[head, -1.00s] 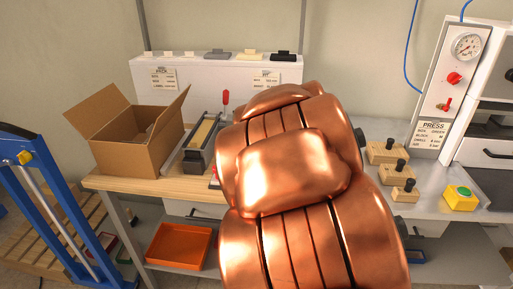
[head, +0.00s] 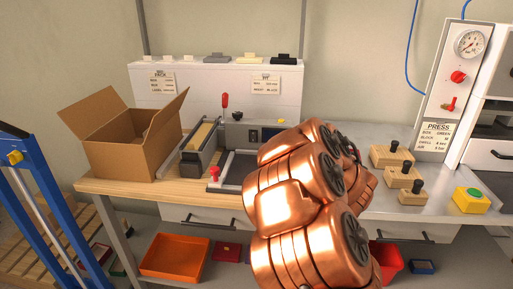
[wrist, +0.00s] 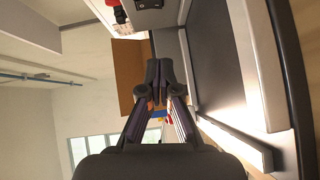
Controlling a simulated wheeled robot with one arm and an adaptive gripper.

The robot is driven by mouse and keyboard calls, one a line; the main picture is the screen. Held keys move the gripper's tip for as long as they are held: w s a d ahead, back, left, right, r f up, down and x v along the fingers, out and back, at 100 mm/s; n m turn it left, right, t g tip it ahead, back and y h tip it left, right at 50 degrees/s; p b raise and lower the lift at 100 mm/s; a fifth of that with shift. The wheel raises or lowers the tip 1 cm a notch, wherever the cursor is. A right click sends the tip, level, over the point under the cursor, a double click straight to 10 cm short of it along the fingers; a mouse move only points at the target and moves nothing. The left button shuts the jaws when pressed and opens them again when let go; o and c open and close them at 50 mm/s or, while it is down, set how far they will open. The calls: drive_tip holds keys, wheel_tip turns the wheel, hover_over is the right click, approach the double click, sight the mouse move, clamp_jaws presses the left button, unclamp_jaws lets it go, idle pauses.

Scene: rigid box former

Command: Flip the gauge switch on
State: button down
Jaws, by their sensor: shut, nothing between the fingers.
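A round pressure gauge (head: 469,43) sits on the white panel (head: 443,85) at the right in the head view. Below it are a red knob (head: 458,76) and a small red toggle lever (head: 449,104). A grey device at the back of the bench carries a black switch (head: 253,135); I cannot tell which switch is the gauge's. My gripper (wrist: 158,66) is shut and empty in the wrist view, beside a dark flat plate (wrist: 215,60). In the head view my copper-coloured arm hides my gripper.
An orange tray (head: 174,257) is below.

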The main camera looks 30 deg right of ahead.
idle(0.3)
drive_tip(key=p, duration=0.1)
approach(251, 141)
drive_tip(key=w+a, duration=0.1)
drive_tip(key=w, duration=0.1)
drive_tip(key=w+a, duration=0.1)
drive_tip(key=a, duration=0.1)
drive_tip(key=shift+w+a+r, duration=0.1)
drive_tip(key=shift+w+a, duration=0.1)
drive_tip(key=shift+w, duration=0.15)
drive_tip(key=shift+w+d, duration=0.55)
drive_tip(key=shift+d, duration=0.15)
drive_tip(key=shift+w+d+f+p, duration=0.25)
drive_tip(key=shift+w+d+p, duration=0.15)
drive_tip(key=shift+w+d, duration=0.3)
drive_tip(key=shift+w+f+b, duration=0.1)
drive_tip(key=shift+f+b, duration=0.1)
drive_tip(key=shift+b, duration=0.15)
drive_tip(key=shift+f+b, duration=0.1)
drive_tip(key=shift+b, duration=0.35)
drive_tip(key=shift+w, duration=0.1)
drive_tip(key=s, duration=0.8)
drive_tip(key=s+d+r, duration=0.1)
drive_tip(key=s, duration=0.3)
drive_tip(key=shift+r, duration=0.1)
